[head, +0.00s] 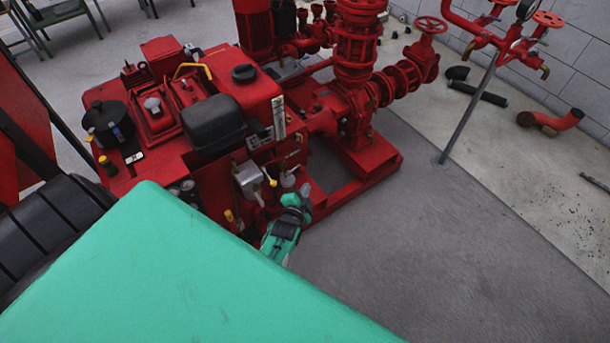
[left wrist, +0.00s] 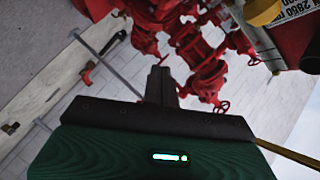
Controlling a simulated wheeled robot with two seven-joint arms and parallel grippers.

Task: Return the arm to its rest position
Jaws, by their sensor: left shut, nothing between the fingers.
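My left gripper (head: 303,192) shows in the head view as a dark tip on a green wrist, beside the front face of the red pumpset (head: 345,125). I cannot tell whether it touches the pumpset. In the left wrist view the two dark fingers (left wrist: 161,80) are together with nothing between them. Most of the left arm is hidden behind the large green surface in the foreground. My right gripper is not in view.
Levers and a grey box (head: 249,179) stick out from the pumpset near the gripper. A grey pole (head: 467,110) stands on the floor to the right. The grey floor (head: 440,240) right of the gripper is clear. Loose pipe pieces (head: 478,93) lie by the wall.

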